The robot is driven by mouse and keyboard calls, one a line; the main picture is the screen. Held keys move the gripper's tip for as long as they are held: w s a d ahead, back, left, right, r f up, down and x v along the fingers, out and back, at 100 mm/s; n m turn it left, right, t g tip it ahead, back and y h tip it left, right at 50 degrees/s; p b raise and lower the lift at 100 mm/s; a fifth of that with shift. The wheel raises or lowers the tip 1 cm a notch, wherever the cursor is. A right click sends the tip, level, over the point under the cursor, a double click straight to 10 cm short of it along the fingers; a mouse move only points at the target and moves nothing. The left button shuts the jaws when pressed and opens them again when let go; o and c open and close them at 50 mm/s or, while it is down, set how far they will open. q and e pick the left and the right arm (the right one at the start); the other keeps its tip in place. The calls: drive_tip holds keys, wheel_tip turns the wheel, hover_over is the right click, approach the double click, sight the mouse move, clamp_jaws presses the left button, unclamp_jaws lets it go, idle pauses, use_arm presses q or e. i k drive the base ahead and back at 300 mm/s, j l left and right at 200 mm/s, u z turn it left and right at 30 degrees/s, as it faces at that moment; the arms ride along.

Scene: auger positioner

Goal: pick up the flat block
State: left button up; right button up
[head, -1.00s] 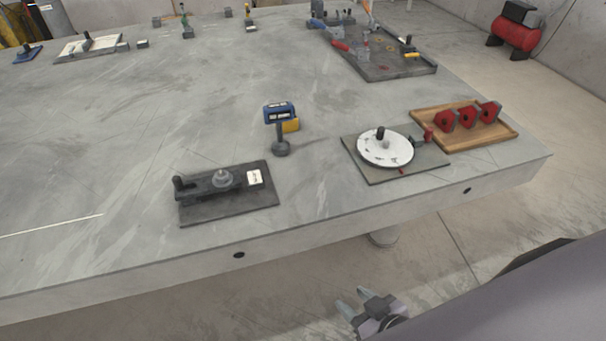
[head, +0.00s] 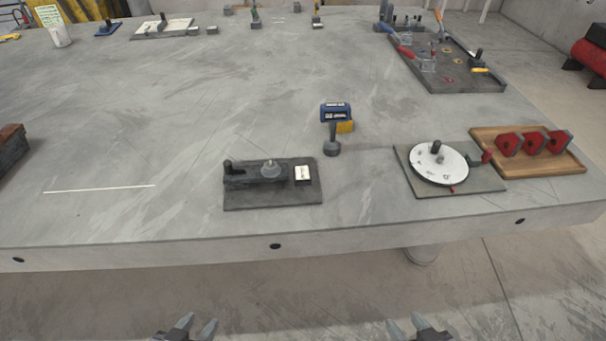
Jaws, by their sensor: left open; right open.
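I cannot tell for certain which thing is the flat block. A dark rectangular plate (head: 272,199) near the table's front edge carries a low dark device with a knob and a small white square. Small grey blocks, one of them here (head: 212,30), lie far back on the table. My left gripper (head: 198,324) and my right gripper (head: 405,322) show at the bottom of the head view, below the table's front edge in the picture. Both are open, with nothing seen between their fingers, and apart from everything on the table.
A dark tool tray (head: 450,80) is at the back right. The table's (head: 150,120) middle and left are mostly clear.

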sight(302, 173)
drive_tip(key=i+l+u, duration=0.15)
drive_tip(key=l, duration=1.35)
drive_tip(key=i+l+u, duration=0.2)
drive_tip(key=l, duration=1.35)
drive_tip(key=k, duration=0.15)
